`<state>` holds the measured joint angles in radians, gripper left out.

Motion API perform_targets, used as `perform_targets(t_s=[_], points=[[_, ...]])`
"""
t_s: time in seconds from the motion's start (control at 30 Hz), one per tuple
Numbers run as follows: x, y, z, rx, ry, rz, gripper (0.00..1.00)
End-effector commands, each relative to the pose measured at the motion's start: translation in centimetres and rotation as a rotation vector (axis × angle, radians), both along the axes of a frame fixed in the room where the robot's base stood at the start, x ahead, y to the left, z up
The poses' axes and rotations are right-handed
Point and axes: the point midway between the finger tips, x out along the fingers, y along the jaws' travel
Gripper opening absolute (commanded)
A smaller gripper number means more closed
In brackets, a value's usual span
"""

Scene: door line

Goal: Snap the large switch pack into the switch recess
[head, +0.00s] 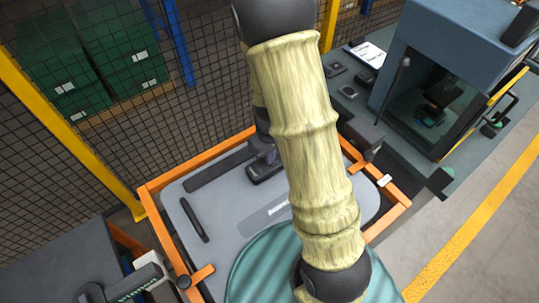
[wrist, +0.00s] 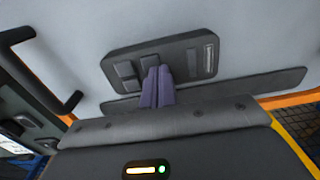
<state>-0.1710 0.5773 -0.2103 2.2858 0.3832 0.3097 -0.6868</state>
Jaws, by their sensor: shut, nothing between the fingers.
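The large switch pack (wrist: 175,52), a dark grey rounded plate with square buttons and a pale-marked strip at its right end, lies against the light grey door panel in the wrist view. In the head view the pack (head: 264,172) is small and partly covered. My gripper (wrist: 158,72) has its purple fingers together, with nothing between them. The fingertips are over the pack's lower middle edge and hide part of it; I cannot tell whether they touch. The switch recess is not separately visible, so I cannot tell how deep the pack sits.
The door panel (head: 255,195) lies in an orange frame (head: 150,215), with a dark trim strip (head: 220,169) and a black pull handle (head: 195,220). A mesh fence (head: 195,120) stands behind. A blue-grey machine (head: 455,45) stands on a bench at right.

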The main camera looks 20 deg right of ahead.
Motion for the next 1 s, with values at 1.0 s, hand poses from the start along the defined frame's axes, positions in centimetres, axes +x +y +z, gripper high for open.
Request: perform_targets(t_s=[1.0], points=[[0.0,0.0,0.0,0.0,0.0,0.0,0.0]])
